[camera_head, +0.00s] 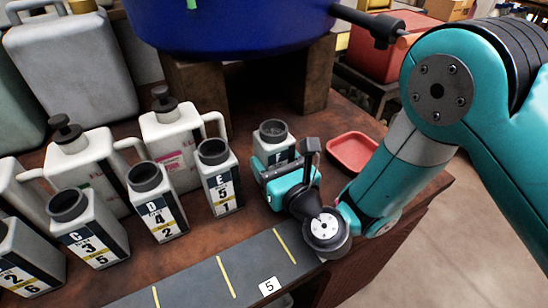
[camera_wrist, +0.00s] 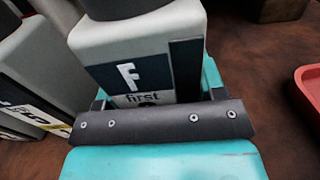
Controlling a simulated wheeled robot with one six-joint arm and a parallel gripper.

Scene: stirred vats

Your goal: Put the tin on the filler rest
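The tin marked F (camera_head: 272,142) is a pale square can with a dark round neck and stands at the right end of a row of similar tins. In the wrist view its label reads "F first" (camera_wrist: 130,75). My gripper (camera_head: 275,172) is low at this tin, with its fingers close about the sides. The wrist view shows the tin between the gripper's sides, beyond the grey bar (camera_wrist: 160,121). Whether the fingers press on it cannot be told. The tin's lower part is hidden. I cannot pick out a filler rest for certain.
Tins E (camera_head: 220,178), D (camera_head: 157,203) and C (camera_head: 86,230) stand to the left, with pump jugs (camera_head: 174,143) behind. A blue vat (camera_head: 230,22) is on blocks behind. A red tray (camera_head: 352,153) lies to the right. A grey strip (camera_head: 200,275) with yellow lines runs along the front.

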